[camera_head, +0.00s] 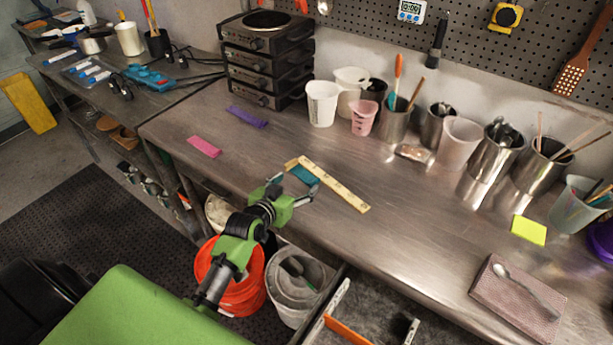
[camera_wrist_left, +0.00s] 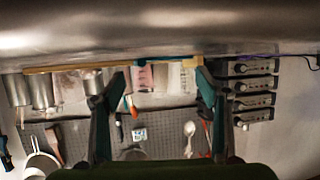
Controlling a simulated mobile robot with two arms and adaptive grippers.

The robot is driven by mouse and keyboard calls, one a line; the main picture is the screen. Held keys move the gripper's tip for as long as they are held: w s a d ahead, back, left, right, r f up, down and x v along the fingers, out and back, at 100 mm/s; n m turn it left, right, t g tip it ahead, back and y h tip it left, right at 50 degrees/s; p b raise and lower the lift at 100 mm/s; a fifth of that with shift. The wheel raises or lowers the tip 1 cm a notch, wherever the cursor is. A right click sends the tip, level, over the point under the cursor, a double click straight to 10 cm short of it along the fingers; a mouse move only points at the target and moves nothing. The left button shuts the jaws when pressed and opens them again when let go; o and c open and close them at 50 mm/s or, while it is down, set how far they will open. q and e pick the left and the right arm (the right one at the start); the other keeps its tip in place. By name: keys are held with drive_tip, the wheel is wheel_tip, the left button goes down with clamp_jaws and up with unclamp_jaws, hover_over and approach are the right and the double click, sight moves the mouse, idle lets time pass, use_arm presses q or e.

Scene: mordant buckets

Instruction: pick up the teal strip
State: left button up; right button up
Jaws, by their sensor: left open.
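The teal strip (camera_head: 304,175) lies flat on the steel bench near its front edge, inside the bend of a yellow folding ruler (camera_head: 343,192). In the left wrist view, which is upside down, the strip shows as a thin blue-teal sliver (camera_wrist_left: 174,61) at grazing angle, ahead of and between the fingers. My left gripper (camera_head: 295,190) is open, low at the bench's front edge on the near side of the strip. Its two fingers (camera_wrist_left: 159,76) are spread with nothing between them. Whether a fingertip touches the strip or ruler I cannot tell. My right gripper is not in view.
A pink strip (camera_head: 204,146) and a purple strip (camera_head: 247,116) lie farther left. Cups and steel canisters (camera_head: 394,124) stand along the back wall. An orange bucket (camera_head: 231,280) and a white bucket (camera_head: 292,300) stand below the front edge, beside an open drawer (camera_head: 375,305).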

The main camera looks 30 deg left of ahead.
sight(308, 173)
use_arm(q)
drive_tip(key=p+x, duration=0.1)
drive_tip(key=x, duration=0.3)
drive_tip(key=shift+w+d, duration=0.1)
drive_tip(key=shift+w, duration=0.35)
drive_tip(key=shift+s, duration=0.1)
drive_tip(key=c, duration=1.6)
